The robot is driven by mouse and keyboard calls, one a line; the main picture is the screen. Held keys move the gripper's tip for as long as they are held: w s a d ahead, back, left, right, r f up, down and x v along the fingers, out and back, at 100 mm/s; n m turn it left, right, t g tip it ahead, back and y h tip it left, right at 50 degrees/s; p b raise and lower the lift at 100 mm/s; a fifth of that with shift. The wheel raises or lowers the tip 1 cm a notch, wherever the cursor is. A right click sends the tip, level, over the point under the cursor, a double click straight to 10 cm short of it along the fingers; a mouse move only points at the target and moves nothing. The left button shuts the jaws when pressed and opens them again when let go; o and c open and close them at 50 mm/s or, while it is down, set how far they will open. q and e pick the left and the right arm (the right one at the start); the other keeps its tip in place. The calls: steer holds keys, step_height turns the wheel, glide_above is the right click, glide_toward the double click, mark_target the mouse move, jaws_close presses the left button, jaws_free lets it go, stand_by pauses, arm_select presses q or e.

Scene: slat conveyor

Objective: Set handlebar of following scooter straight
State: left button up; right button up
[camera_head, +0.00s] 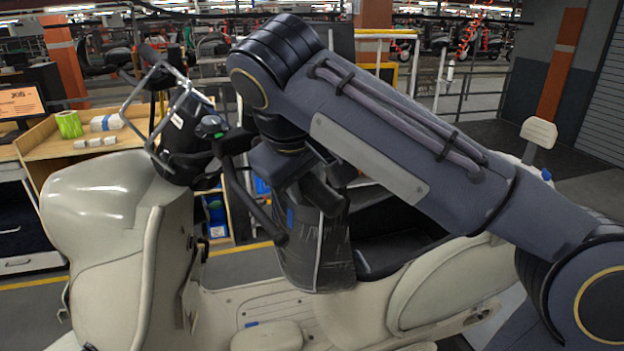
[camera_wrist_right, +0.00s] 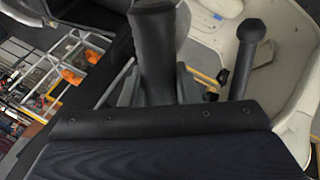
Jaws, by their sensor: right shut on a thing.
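The cream scooter (camera_head: 120,215) stands with its front at the left of the head view. Its black handlebar (camera_head: 190,150) is turned at an angle, one side reaching right toward my arm. A dark lever (camera_head: 262,218) slants down from it; its rounded end also shows in the right wrist view (camera_wrist_right: 248,55). My right gripper (camera_head: 300,180) is shut on the black handlebar grip (camera_wrist_right: 157,50). The fingertips are mostly hidden by dark parts, so exact contact is hard to see. My left gripper is not in view.
A wire rack (camera_head: 150,95) rises above the scooter's front. A black bag-like cover (camera_head: 318,250) hangs below my wrist, in front of the dark seat (camera_head: 385,260). A wooden workbench (camera_head: 50,145) stands behind at left. Open floor lies beyond the scooter at right.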

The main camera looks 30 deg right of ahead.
steer(key=shift+s+a+r, duration=0.15)
steer(key=shift+a+r, duration=0.25)
steer(key=shift+a, duration=0.4)
steer(key=a, duration=0.1)
steer(key=a+r, duration=0.1)
steer(key=m+g, duration=0.1)
steer(key=shift+s+a+r, duration=0.2)
steer(key=shift+s+a, duration=0.15)
steer(key=shift+a, duration=0.05)
steer(key=shift+d, duration=0.15)
